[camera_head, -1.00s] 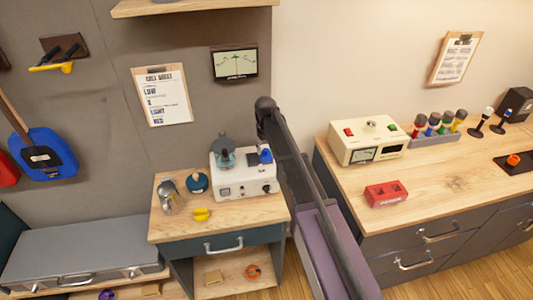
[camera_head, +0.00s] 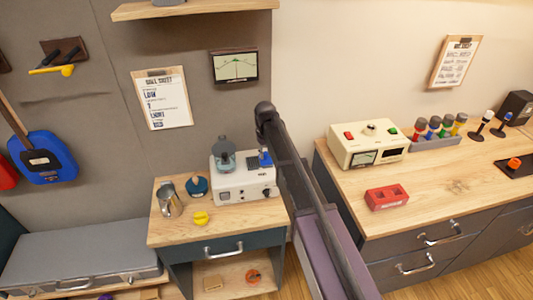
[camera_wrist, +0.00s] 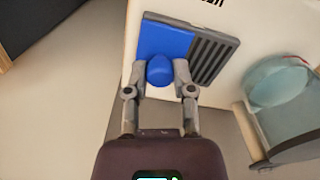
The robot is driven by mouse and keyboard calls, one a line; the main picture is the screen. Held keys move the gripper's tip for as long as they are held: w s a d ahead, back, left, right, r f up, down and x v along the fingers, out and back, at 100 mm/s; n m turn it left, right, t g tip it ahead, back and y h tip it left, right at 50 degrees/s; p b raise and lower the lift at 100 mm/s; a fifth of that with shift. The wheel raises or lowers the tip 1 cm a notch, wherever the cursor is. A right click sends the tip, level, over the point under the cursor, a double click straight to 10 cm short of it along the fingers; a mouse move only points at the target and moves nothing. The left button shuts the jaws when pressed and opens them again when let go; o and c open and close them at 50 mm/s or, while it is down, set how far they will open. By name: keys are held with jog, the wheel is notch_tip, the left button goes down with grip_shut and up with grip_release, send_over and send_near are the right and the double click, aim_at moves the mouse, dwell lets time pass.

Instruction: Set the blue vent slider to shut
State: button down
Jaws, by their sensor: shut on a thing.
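The blue vent slider shows in the wrist view as a flat blue plate (camera_wrist: 165,40) with a round blue knob (camera_wrist: 160,70). The plate covers one side of a dark slotted grille (camera_wrist: 213,57), and the slots on the other side are bare. My gripper (camera_wrist: 160,76) is shut on the knob, one finger on each side. In the head view the blue slider (camera_head: 265,158) sits on top of the cream machine (camera_head: 243,185) at its right end, beside the dark grille. My arm partly hides that end, and my gripper cannot be made out there.
A teal-grey jar (camera_head: 223,158) stands on the machine left of the grille; it also shows close by in the wrist view (camera_wrist: 278,83). A metal jug (camera_head: 168,202), a blue round object (camera_head: 197,186) and a yellow item (camera_head: 201,218) are on the same wooden top.

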aim_at(252, 162)
jog(key=shift+s+a, duration=0.25)
jog(key=shift+a, duration=0.6)
jog(key=shift+s+a, duration=0.25)
jog(key=shift+a, duration=0.55)
jog(key=shift+s+a, duration=0.25)
jog(key=shift+a, duration=0.6)
jog(key=shift+c, duration=2.3)
grip_release()
jog(key=shift+a, duration=0.15)
